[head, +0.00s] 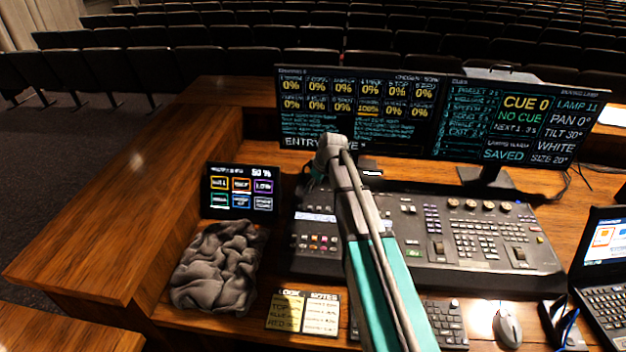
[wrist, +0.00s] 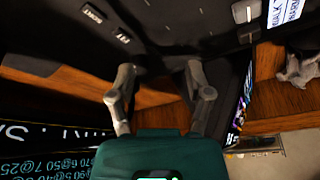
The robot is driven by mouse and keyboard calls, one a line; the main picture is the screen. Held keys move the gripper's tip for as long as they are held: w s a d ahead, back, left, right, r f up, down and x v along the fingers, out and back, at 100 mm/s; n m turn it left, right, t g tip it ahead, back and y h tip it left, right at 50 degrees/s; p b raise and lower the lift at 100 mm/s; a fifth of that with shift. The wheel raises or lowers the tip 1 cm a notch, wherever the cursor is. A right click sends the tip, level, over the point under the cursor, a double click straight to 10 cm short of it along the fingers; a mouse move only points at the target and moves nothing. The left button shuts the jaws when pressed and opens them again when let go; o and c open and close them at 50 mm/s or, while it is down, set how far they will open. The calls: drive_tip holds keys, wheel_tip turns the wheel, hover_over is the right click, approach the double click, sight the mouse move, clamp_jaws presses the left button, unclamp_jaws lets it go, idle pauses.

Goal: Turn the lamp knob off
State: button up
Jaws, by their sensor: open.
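The black mixing console (head: 400,255) lies on the wooden desk, with a row of knobs (head: 470,204) along its upper right part. I cannot tell which one is the lamp knob. The right monitor (head: 515,120) reads "LAMP 11" at its top right. My gripper (wrist: 159,68) is open and empty in the wrist view, its fingers apart over bare wood beside the console edge (wrist: 190,35). Two labelled keys show on the console there. In the head view my gripper is mostly hidden behind my arm, near the console's upper left end.
A left monitor (head: 355,112) stands behind the console. A small tablet (head: 240,191) and a crumpled grey cloth (head: 218,268) are at left. Notes (head: 303,312), a keyboard (head: 446,322), a mouse (head: 507,327) and a laptop (head: 603,262) lie in front and right.

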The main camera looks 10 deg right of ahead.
drive_tip(key=s+r+m+g+h+p, duration=0.1)
drive_tip(key=s+r+m+p, duration=0.1)
drive_tip(key=s+r+p, duration=0.3)
drive_tip(key=s+r+m+g+h+p, duration=0.1)
drive_tip(key=s+r+m+p, duration=0.2)
drive_tip(key=s, duration=0.9)
drive_tip(key=s+r+m+h+p, duration=0.1)
drive_tip(key=s+r+m+p, duration=0.2)
drive_tip(key=s+r+p, duration=0.4)
drive_tip(key=shift+s+d+r+g+p, duration=0.3)
drive_tip(key=shift+s+r+g+p, duration=0.15)
drive_tip(key=shift+s, duration=0.6)
drive_tip(key=shift+c, duration=0.6)
drive_tip(key=shift+d, duration=0.1)
